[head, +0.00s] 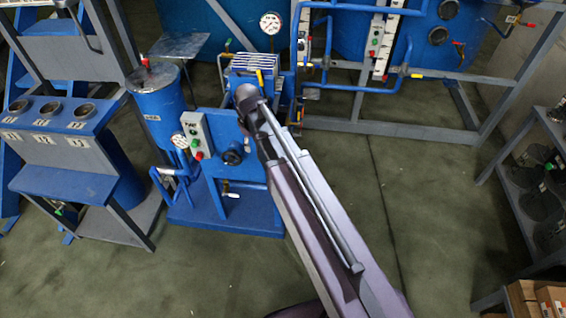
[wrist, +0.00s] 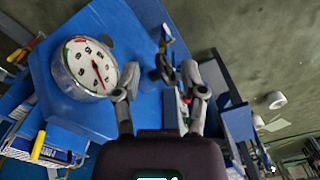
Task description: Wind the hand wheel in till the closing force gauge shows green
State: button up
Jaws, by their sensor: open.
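My gripper (wrist: 160,72) is open in the wrist view, its two fingers apart. A dark knob-like part (wrist: 166,70), perhaps the hand wheel, shows between the fingertips. I cannot tell whether they touch it. A round white gauge (wrist: 83,68) sits on a blue surface left of the fingers. Its needle slants to the lower right, and small red and green marks lie on its upper left rim. In the head view my arm hides the gripper and part of the blue press (head: 254,66) with pale plates.
A blue tank (head: 160,108) and a grey switch box (head: 195,134) stand left of my arm. A blue bench (head: 62,112) with round ports is further left. Grey shelves (head: 525,172) line the right. Pipework frames stand behind. The floor in front is clear.

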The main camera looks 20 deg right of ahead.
jog(key=s+d+m, duration=0.7)
jog(key=s, duration=0.4)
jog(key=shift+s+r, duration=0.25)
jog(key=shift+r, duration=0.05)
jog(key=shift+w, duration=0.1)
dwell(0.4)
jog(key=n, duration=1.3)
send_over(233, 166)
jog(key=shift+w+f+b, duration=0.35)
jog(key=shift+f, duration=0.3)
jog(key=shift+f, duration=0.15)
notch_tip(233, 166, down, 14)
jog(key=b, duration=1.3)
jog(key=shift+r+b, duration=0.25)
jog(key=shift+b, duration=0.15)
